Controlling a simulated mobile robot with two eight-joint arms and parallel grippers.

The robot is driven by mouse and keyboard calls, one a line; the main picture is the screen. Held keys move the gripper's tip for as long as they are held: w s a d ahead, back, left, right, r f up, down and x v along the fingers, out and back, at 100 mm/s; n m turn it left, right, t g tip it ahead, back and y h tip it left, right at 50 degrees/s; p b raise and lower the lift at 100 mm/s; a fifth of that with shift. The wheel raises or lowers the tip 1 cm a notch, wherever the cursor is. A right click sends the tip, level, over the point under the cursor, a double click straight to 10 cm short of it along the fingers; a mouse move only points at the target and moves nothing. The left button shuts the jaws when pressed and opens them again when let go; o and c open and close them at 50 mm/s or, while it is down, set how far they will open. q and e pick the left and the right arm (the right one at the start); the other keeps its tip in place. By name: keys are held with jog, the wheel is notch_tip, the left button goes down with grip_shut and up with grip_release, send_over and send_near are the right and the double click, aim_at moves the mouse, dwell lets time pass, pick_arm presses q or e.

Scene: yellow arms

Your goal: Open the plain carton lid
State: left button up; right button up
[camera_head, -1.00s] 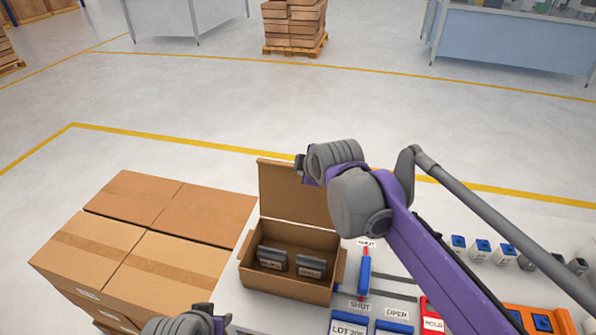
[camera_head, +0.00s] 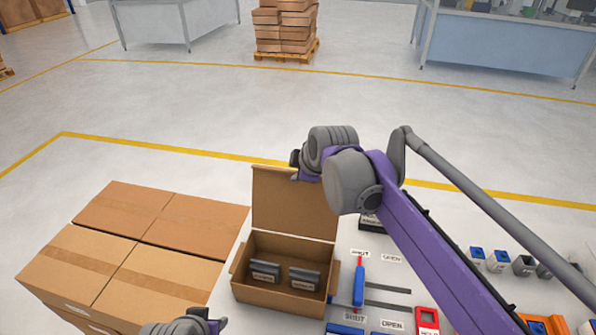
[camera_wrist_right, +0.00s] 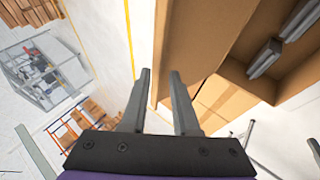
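The plain carton (camera_head: 277,293) is an open brown box on the white table, and it also shows in the right wrist view (camera_wrist_right: 245,82). Its lid (camera_head: 285,205) stands up from the far edge, with its inner face towards me. Two dark grey packs (camera_head: 265,272) lie inside. My right gripper (camera_head: 296,160) is at the lid's top edge, its fingers mostly hidden by my arm. In the right wrist view its fingers (camera_wrist_right: 161,72) are apart, with the lid's edge (camera_wrist_right: 185,40) close by; contact is unclear. My left gripper (camera_head: 212,322) is at the bottom edge, mostly cut off.
Large taped cartons (camera_head: 130,255) stand left of the open carton. Right of it are a blue-handled slider (camera_head: 359,285) with labels, a red-framed piece (camera_head: 427,320), several small blue-topped items (camera_head: 477,253) and an orange tray (camera_head: 545,322). Beyond the table is open floor.

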jog(key=shift+o, duration=1.2)
jog(key=v, duration=1)
jog(key=shift+s+r, duration=0.2)
jog(key=shift+r, duration=0.1)
jog(key=shift+d+f, duration=0.1)
jog(key=shift+d, duration=0.1)
